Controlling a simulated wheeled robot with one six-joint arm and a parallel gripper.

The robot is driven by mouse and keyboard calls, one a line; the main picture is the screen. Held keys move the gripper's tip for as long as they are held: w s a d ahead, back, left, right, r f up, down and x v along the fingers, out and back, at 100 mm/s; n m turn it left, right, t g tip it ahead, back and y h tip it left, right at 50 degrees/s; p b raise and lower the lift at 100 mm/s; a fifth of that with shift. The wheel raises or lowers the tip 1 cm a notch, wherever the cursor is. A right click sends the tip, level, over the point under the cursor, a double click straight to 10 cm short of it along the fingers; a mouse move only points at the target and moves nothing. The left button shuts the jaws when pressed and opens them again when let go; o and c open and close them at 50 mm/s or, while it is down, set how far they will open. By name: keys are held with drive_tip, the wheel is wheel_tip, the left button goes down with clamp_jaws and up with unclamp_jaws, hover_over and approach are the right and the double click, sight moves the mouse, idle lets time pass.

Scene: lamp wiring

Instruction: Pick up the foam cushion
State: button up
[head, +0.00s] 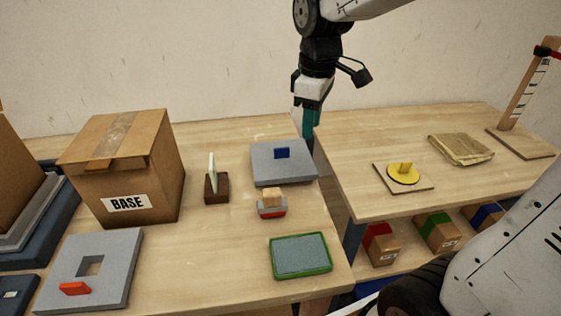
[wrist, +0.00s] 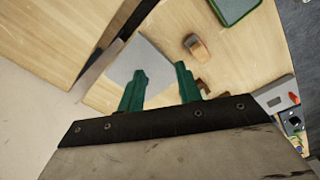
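Two grey slabs could be the foam cushion; I cannot tell which by material. One grey slab (head: 262,168) with an upright blue tab (head: 282,153) lies at the back right of the left table; a grey slab also shows in the wrist view (wrist: 150,58). The other grey slab (head: 112,252), with a square hole and a red tab (head: 75,288), lies at the front left. My gripper (head: 309,122) hangs above and behind the blue-tab slab's right side. In the wrist view its green fingers (wrist: 160,74) are apart, with nothing seen held between them.
A BASE box (head: 126,165), dark holder with a pale plate (head: 216,186), wooden block (head: 271,196) and green-rimmed tray (head: 300,257) share the left table. The right table (head: 357,157) carries a yellow disc (head: 403,175) and folded cloth (head: 461,149). A gap separates the tables.

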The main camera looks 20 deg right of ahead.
sight(282, 148)
drive_tip(key=w+f+n, duration=0.2)
drive_tip(key=w, duration=0.2)
drive_tip(key=w+a+f+n, duration=0.1)
drive_tip(key=w+f+n, duration=0.1)
drive_tip(key=w+f, duration=0.1)
drive_tip(key=w+f+n, duration=0.2)
drive_tip(key=w, duration=0.3)
drive_tip(key=shift+w+a+f+g, duration=0.25)
drive_tip(key=shift+f+g, duration=0.05)
drive_tip(key=shift+n, duration=0.3)
wheel_tip(282, 148, down, 7)
drive_tip(key=shift+w+a+f, duration=0.1)
drive_tip(key=shift+f, duration=0.55)
clamp_jaws()
